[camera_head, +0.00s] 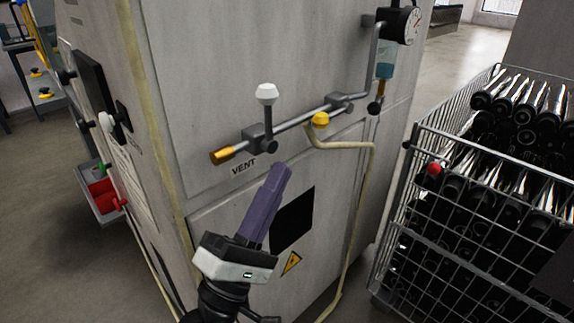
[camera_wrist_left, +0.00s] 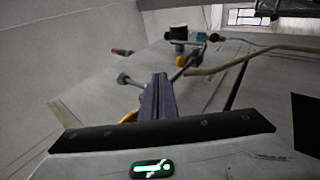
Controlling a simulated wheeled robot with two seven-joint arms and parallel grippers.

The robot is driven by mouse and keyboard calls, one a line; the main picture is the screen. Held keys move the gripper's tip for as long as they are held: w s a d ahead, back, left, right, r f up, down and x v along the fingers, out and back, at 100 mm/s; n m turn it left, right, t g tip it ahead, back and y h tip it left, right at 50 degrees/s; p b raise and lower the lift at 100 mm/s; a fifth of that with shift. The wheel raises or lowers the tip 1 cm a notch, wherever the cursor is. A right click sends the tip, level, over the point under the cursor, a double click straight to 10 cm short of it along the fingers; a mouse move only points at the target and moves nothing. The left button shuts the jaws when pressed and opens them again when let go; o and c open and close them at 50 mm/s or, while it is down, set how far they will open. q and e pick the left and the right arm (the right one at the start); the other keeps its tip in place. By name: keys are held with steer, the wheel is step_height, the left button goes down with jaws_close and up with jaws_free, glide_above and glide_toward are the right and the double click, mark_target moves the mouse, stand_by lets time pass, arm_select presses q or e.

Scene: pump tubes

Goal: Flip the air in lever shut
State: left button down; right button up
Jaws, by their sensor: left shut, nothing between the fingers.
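My left gripper (camera_head: 280,172) is shut and empty, its purple fingers pointing up in front of the grey cabinet, below the pipe. It also shows in the left wrist view (camera_wrist_left: 160,80). A white-knobbed lever (camera_head: 267,94) stands upright on the valve above the word VENT. A yellow-knobbed lever (camera_head: 320,120) sits to its right, by the cream hose. A black-knobbed lever (camera_head: 375,108) is at the pipe's right end, below the gauge. No "air in" label is readable, so I cannot tell which lever it names. My right gripper is out of view.
A round gauge (camera_head: 399,24) juts out at the top right. The cream hose (camera_head: 361,190) hangs down the cabinet front. A wire cage of dark bottles (camera_head: 480,220) stands close on the right.

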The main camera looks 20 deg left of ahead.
arm_select(q)
steer(key=shift+s+f, duration=0.1)
steer(key=shift+s, duration=0.05)
steer(key=s+d+f+m+g+h, duration=0.15)
steer(key=f+m+g, duration=0.4)
steer(key=f, duration=0.55)
steer(key=s+d+f+m+g, duration=0.1)
steer(key=d+f+m+g, duration=0.25)
steer(key=f+m, duration=0.55)
steer(key=s+a+f+m+g+y, duration=0.1)
steer(key=s+f, duration=0.4)
steer(key=f, duration=0.5)
steer(key=s+a+f+m+g+y, duration=0.2)
steer(key=s+f+m+g, duration=0.2)
steer(key=f, duration=0.6)
steer(key=s+g, duration=0.2)
steer(key=shift+s, duration=0.3)
